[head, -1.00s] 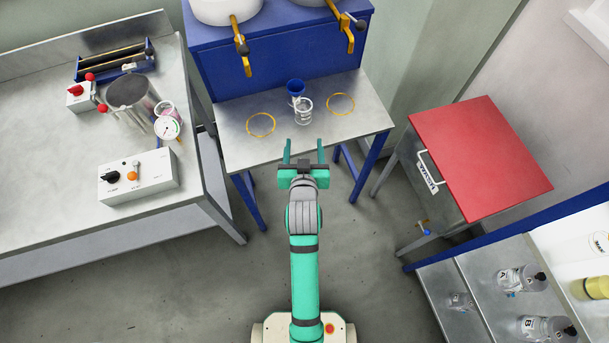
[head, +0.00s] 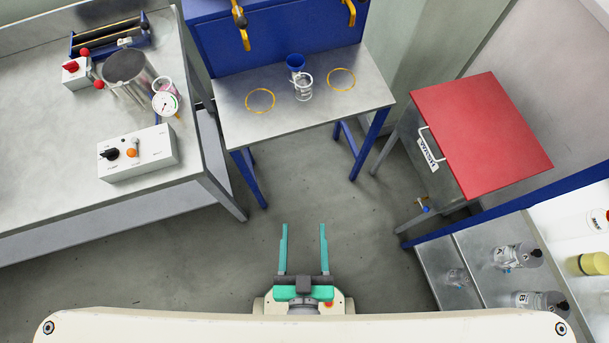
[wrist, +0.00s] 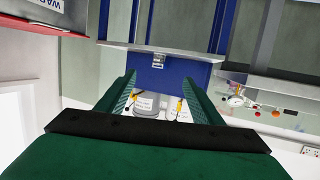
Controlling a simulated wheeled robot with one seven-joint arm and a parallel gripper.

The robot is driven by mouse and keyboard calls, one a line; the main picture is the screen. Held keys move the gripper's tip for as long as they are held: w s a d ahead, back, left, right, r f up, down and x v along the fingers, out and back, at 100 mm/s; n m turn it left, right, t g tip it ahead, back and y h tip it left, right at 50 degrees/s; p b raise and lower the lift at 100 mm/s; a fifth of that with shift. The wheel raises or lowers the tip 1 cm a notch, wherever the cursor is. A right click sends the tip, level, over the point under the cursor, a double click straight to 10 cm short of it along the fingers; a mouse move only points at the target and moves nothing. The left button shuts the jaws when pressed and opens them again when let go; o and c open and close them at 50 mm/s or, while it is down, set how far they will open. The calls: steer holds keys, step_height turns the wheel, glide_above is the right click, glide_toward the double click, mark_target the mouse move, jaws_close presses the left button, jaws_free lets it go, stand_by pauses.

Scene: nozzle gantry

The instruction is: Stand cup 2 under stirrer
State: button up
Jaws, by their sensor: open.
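A clear cup with a white rim and handle (head: 303,92) stands on the steel table under the blue gantry. No number is readable, so I cannot tell which is cup 2. A cup with pink contents (head: 164,84) stands on the left bench, partly behind a round gauge. I cannot surely pick out the stirrer. My gripper (head: 304,228) is open and empty, over the floor well short of the table. In the wrist view a small cup shape (wrist: 158,61) shows beyond the open fingers.
Two yellow rings (head: 261,100) mark the steel table (head: 240,125). The left bench carries a steel vessel (head: 130,72) and a knobbed control box (head: 138,153). At right are a red-topped wash cabinet (head: 480,125) and a shelf with bottles (head: 518,256). Floor between is clear.

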steer(key=shift+o, duration=0.5)
steer(key=shift+s+d+r, duration=0.1)
steer(key=shift+s+r, duration=0.6)
steer(key=shift+s, duration=0.35)
steer(key=g, duration=0.2)
glide_toward(304, 82)
steer(key=s+r, duration=0.3)
steer(key=x, duration=0.4)
steer(key=shift+w+f, duration=0.1)
steer(key=shift+w, duration=0.05)
steer(key=shift+w+a+f, duration=0.15)
steer(key=shift+w+a, duration=0.05)
steer(key=shift+w, duration=0.2)
steer(key=shift+x, duration=2.6)
